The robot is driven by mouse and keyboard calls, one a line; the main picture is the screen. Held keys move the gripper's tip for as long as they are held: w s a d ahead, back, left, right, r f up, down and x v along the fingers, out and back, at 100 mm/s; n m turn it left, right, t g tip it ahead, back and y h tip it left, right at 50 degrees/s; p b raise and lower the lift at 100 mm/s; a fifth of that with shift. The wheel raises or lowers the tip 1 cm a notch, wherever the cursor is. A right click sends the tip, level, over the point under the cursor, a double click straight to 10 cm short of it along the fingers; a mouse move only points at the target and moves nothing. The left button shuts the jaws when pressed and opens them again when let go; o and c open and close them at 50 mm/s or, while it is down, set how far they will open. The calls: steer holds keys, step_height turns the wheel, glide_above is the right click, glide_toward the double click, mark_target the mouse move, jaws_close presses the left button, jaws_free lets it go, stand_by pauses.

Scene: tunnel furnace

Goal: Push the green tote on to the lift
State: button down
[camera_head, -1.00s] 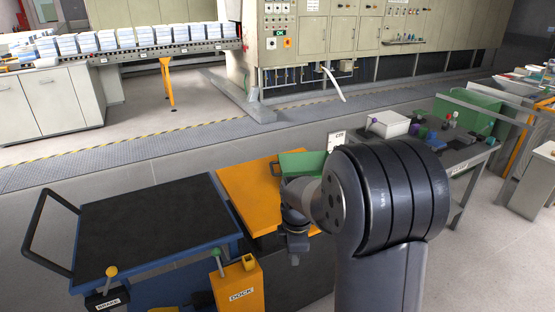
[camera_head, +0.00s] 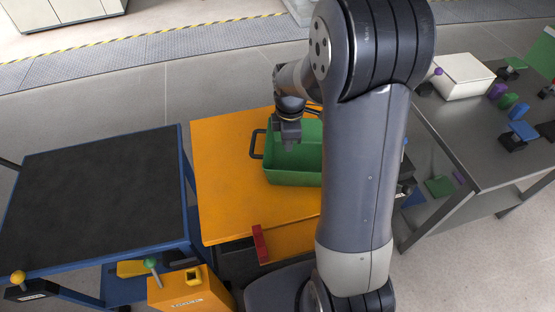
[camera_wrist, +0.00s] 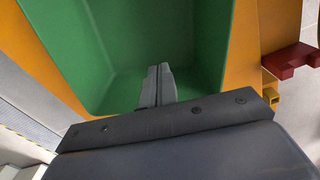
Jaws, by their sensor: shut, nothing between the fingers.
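The green tote (camera_head: 290,178) sits upright on the orange platform (camera_head: 222,190), toward its right side. Its black handle (camera_head: 252,144) faces left, and my arm hides its right end. My gripper (camera_head: 290,146) points down over the tote's left end, close inside the handle-side wall. In the wrist view the fingers (camera_wrist: 158,84) are shut together with nothing between them, against the open green inside of the tote (camera_wrist: 130,40). I cannot tell whether they touch it. The blue cart with a black top (camera_head: 95,190) stands left of the platform.
A red block (camera_head: 259,244) is at the platform's front edge. An orange post (camera_head: 188,290) with a green-knobbed lever stands in front, beside a yellow-knobbed lever (camera_head: 18,278). A grey bench (camera_head: 470,125) with a white box (camera_head: 463,76) and small coloured items is at right.

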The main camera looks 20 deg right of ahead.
mark_target(287, 168)
step_height(287, 168, down, 7)
steer(key=shift+f, duration=0.15)
steer(key=a, duration=0.2)
steer(key=shift+w+a+r+p, duration=0.3)
steer(key=shift+w, duration=0.05)
steer(key=shift+w+a, duration=0.15)
steer(key=shift+a, duration=0.45)
steer(key=a, duration=0.3)
steer(key=w+a, duration=0.1)
steer(key=a, duration=0.2)
steer(key=a+b, duration=0.1)
steer(key=a, duration=0.2)
steer(key=shift+w, duration=0.35)
